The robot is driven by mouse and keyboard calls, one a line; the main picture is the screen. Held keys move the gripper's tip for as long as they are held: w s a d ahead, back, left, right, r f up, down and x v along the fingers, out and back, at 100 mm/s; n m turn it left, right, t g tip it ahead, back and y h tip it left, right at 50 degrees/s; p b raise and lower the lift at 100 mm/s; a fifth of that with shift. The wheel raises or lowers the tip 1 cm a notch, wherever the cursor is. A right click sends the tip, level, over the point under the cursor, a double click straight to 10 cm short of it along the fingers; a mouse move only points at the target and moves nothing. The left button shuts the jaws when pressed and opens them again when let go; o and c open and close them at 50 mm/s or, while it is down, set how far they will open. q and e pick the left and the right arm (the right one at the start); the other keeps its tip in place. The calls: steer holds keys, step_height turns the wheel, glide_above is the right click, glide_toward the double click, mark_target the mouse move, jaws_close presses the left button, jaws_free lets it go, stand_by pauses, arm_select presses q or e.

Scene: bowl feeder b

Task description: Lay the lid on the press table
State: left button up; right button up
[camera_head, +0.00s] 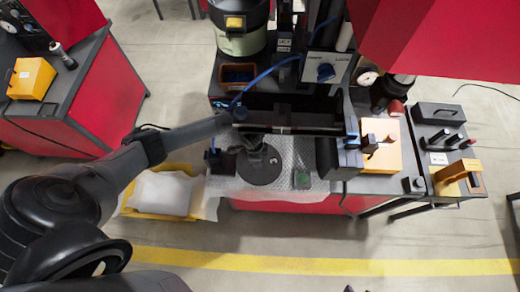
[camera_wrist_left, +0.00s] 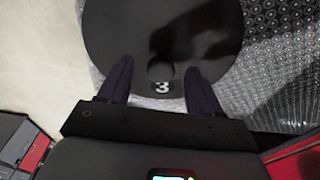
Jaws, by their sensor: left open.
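The lid is a round black disc (camera_head: 263,178) with a small knob. It lies flat on the press table's bubble-wrap-like silver cover (camera_head: 312,190). My left gripper (camera_head: 256,158) is over the lid. In the left wrist view its two fingers (camera_wrist_left: 160,84) are open, one on each side of the knob, with gaps visible between fingers and knob. Whether the fingertips touch the disc cannot be told. My right gripper is not in view.
A yellow tray with white wrapping (camera_head: 162,193) is at left.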

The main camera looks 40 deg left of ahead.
arm_select(q)
steer(key=shift+w+f, duration=0.1)
steer(key=shift+f, duration=0.5)
jaws_close()
